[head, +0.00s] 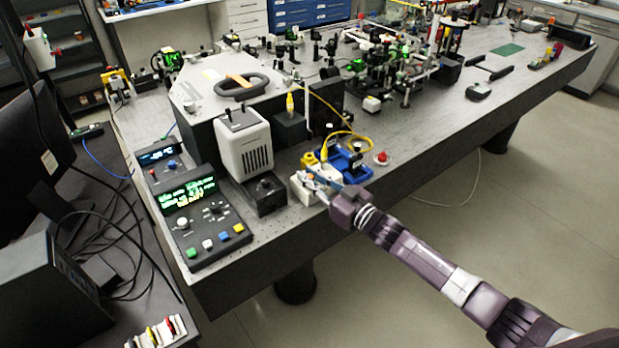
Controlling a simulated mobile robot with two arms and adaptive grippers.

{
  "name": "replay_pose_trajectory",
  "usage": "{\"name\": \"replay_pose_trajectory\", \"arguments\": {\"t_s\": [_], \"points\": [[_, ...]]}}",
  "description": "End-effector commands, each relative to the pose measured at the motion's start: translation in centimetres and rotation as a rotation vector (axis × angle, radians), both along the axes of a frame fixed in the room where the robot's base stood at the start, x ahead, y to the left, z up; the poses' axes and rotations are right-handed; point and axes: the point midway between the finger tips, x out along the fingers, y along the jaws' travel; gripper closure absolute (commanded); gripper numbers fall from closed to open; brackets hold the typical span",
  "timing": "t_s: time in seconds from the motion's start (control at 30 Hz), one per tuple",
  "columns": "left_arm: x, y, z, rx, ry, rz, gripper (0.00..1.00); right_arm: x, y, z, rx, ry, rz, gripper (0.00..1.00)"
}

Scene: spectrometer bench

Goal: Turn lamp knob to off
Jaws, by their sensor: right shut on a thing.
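My right gripper (317,183) reaches in from the lower right to the front edge of the bench. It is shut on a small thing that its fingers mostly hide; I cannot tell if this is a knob. A small white block (301,190) is right at the fingertips. To the left stands a white vented housing (245,145), which may be the lamp. A black box (266,192) with a round dark knob on top is in front of it, apart from the gripper. My left gripper is not in view.
A control console (205,215) with green displays and coloured buttons lies at the left front. A blue device (348,163) with a yellow cable and a red button (382,157) are just beyond the gripper. Optics crowd the back; the bench's front right is fairly clear.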

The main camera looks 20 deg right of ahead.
Motion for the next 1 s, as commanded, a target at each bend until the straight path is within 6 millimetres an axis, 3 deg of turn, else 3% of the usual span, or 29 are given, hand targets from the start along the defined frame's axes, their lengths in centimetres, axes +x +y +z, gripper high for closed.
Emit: {"name": "replay_pose_trajectory", "arguments": {"t_s": [0.7, 1.0], "points": [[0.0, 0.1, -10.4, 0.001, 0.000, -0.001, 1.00, 0.2, -0.2, -0.6, -0.001, -0.003, 0.567, 1.00], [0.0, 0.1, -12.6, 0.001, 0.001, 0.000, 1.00, 0.1, -0.1, -0.2, 0.001, 0.000, 0.665, 1.00]]}}
